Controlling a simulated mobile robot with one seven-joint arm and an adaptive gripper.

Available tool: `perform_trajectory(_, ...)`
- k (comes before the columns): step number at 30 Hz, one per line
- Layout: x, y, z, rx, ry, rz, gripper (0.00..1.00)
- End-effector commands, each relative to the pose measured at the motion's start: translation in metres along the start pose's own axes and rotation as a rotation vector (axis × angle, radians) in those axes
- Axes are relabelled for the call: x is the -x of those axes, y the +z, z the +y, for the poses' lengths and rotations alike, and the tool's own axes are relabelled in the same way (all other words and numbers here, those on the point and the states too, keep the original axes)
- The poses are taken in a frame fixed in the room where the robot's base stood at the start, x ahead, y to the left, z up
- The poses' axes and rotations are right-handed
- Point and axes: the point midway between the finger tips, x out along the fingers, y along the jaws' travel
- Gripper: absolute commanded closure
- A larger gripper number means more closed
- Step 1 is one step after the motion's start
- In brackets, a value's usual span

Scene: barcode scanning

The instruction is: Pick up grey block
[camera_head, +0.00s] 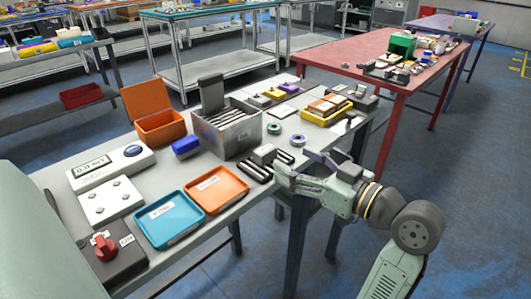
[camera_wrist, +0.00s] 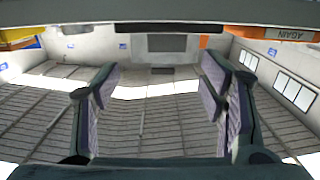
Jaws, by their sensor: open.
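A small grey block (camera_head: 264,153) with a pale top sits near the front edge of the grey table (camera_head: 85,165), beside dark striped bars (camera_head: 257,172). I cannot tell for sure that it is the task's block. My gripper (camera_head: 300,170) is at the table's front edge, just right of the block and bars, with empty jaws apart. In the wrist view my gripper (camera_wrist: 160,88) shows two purple-padded fingers spread wide with nothing between them. I cannot clearly make out the block in the wrist view.
A metal bin (camera_head: 240,137) with an upright dark panel (camera_head: 211,93) stands behind the block. Orange (camera_head: 217,190) and teal (camera_head: 167,218) trays lie to the left. Two small rings (camera_head: 274,128) lie behind. A red table (camera_head: 345,60) stands at the back right. Floor space is open at right.

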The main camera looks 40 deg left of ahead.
Motion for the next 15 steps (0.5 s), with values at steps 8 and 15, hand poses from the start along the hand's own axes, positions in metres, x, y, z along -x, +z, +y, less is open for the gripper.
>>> perform_trajectory(8, -0.027, -0.001, -0.002, -0.001, -0.001, 0.000, 0.35)
perform_trajectory(15, -0.062, -0.002, -0.008, -0.002, -0.001, 0.000, 0.35)
